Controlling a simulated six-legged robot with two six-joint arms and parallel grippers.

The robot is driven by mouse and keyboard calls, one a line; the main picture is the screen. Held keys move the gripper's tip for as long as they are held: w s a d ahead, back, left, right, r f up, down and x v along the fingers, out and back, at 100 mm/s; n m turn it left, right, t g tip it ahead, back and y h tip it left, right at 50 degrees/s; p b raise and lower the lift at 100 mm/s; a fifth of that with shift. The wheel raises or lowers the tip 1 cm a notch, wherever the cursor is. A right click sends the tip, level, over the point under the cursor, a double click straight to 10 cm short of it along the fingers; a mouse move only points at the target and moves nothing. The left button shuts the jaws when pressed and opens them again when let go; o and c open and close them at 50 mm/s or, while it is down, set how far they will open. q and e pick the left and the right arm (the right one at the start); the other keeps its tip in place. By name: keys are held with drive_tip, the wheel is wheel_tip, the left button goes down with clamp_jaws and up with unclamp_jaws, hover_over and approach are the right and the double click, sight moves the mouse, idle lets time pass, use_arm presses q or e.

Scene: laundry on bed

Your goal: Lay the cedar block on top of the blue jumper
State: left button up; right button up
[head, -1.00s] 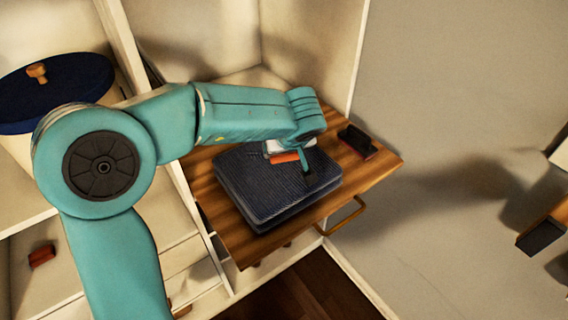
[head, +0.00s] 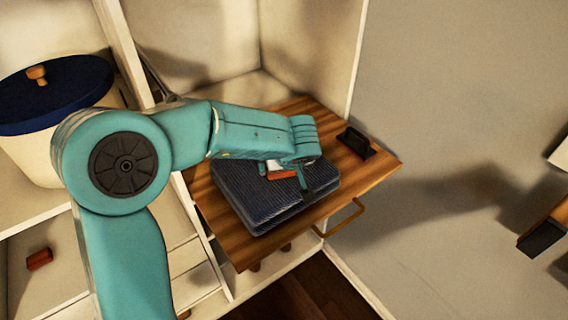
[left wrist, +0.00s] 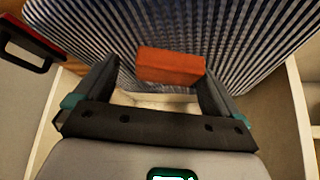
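The blue jumper (head: 245,190), folded and finely striped, lies on a wooden board in the head view. It fills the background of the left wrist view (left wrist: 260,30). The orange-red cedar block (head: 281,175) is over the jumper's far right part and appears to rest on it. In the left wrist view the block (left wrist: 170,66) lies between the fingertips of my left gripper (left wrist: 160,72). A gap shows at its left end; its right end is close to or touching the right finger. The fingers are wide apart. My right gripper is not in view.
A dark item with a red base (head: 356,142) stands on the wooden board (head: 375,175), right of the jumper. A small red-brown block (head: 39,259) lies on a lower shelf. A blue-lidded container (head: 55,95) stands at left. A pale wall bounds the right.

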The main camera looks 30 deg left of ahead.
use_arm(q)
drive_tip(key=shift+s+f, duration=0.2)
drive_tip(key=shift+f, duration=0.05)
drive_tip(key=shift+r, duration=0.3)
drive_tip(key=p+v, duration=0.1)
drive_tip(key=v, duration=1.1)
drive_tip(key=shift+w+a, duration=0.15)
drive_tip(key=shift+w, duration=0.05)
drive_tip(key=shift+s+r, duration=0.1)
drive_tip(key=shift+s, duration=0.05)
